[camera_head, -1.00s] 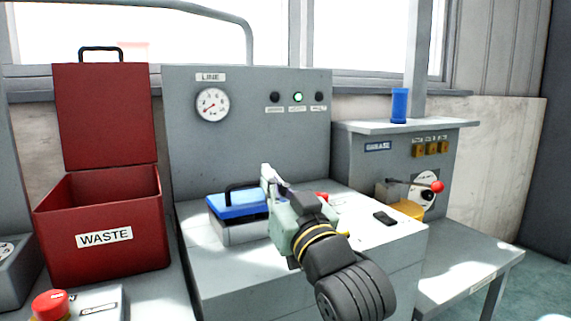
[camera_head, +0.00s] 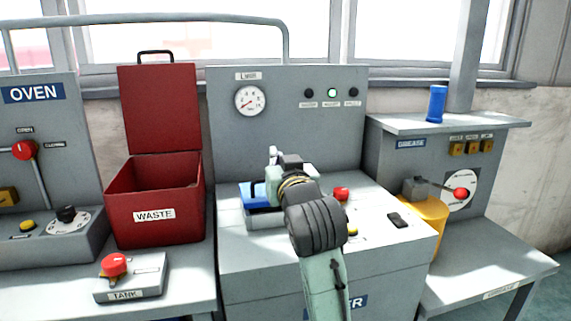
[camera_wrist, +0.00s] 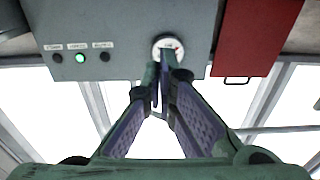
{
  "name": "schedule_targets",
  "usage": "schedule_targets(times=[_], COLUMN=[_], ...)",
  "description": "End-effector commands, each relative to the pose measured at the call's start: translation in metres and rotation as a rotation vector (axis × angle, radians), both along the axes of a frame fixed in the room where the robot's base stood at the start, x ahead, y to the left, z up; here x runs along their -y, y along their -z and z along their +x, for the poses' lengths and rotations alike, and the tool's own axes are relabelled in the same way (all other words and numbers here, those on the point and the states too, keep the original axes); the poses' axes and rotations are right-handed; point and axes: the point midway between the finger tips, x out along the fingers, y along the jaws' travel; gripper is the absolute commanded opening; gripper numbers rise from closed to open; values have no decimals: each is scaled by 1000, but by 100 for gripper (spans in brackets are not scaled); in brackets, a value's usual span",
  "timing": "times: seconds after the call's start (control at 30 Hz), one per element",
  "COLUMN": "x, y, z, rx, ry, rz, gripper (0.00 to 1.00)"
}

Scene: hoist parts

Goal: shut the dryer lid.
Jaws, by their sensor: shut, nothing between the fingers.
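The dryer lid (camera_head: 253,194) is a blue slab, lying low on a grey box (camera_head: 262,219) on top of the dryer cabinet. My arm hides its right part, and I cannot tell if it is fully down. The cabinet's blue label (camera_head: 355,304) shows only its last letters. My gripper (camera_head: 273,157) is at the lid's right in the head view, higher in the picture than the blue slab. In the wrist view the two fingers (camera_wrist: 164,75) are together and empty, and the lid is not in that view.
A red waste bin (camera_head: 158,213) with its lid raised stands left of the dryer. A red button (camera_head: 341,193) and a black switch (camera_head: 398,220) are on the cabinet top. A back panel with a gauge (camera_head: 250,100) stands behind. A grease station (camera_head: 410,160) is at right.

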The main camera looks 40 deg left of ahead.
Motion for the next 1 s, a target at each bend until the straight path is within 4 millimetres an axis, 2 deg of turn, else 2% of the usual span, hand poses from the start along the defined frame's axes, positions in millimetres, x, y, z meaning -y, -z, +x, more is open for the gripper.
schedule_targets(times=[0.2, 0.3, 0.5, 1.0], x=[-37, -33, -28, -26], y=[-3, 15, 32, 39], z=[31, 28, 24, 21], rx=[-2, -3, -1, 1], ry=[-1, 0, 0, 0], rz=[-2, -2, -1, 1], gripper=[0, 0, 0, 0])
